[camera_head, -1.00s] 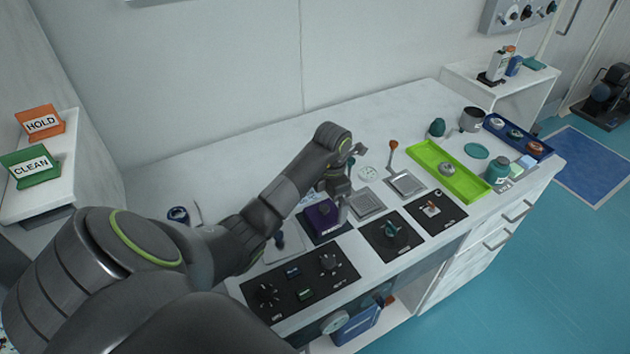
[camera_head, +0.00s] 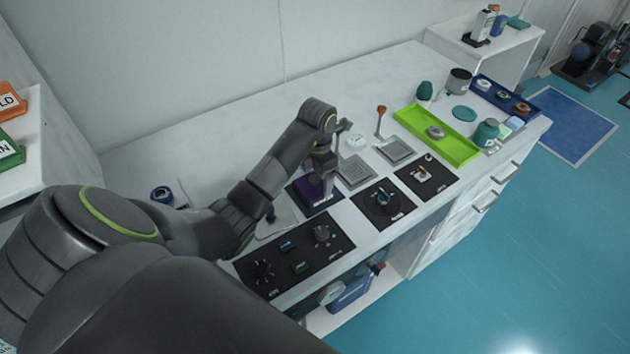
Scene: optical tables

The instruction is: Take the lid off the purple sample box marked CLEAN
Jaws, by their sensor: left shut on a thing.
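The purple sample box (camera_head: 304,191) stands on a dark square pad at the middle of the table, partly hidden behind my left gripper. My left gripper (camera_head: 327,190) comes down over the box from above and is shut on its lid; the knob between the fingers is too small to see. I cannot tell whether the lid is raised from the box. The green sign (camera_head: 8,150), partly cut off, stands on the white shelf at the left. My right gripper is not in view.
A black knob panel (camera_head: 296,254) lies in front of the box. Two black dial plates, one here (camera_head: 383,206), and metal grid plates, one here (camera_head: 355,171), lie to the right. A lime tray (camera_head: 462,152) is further right. The table's back left is mostly clear.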

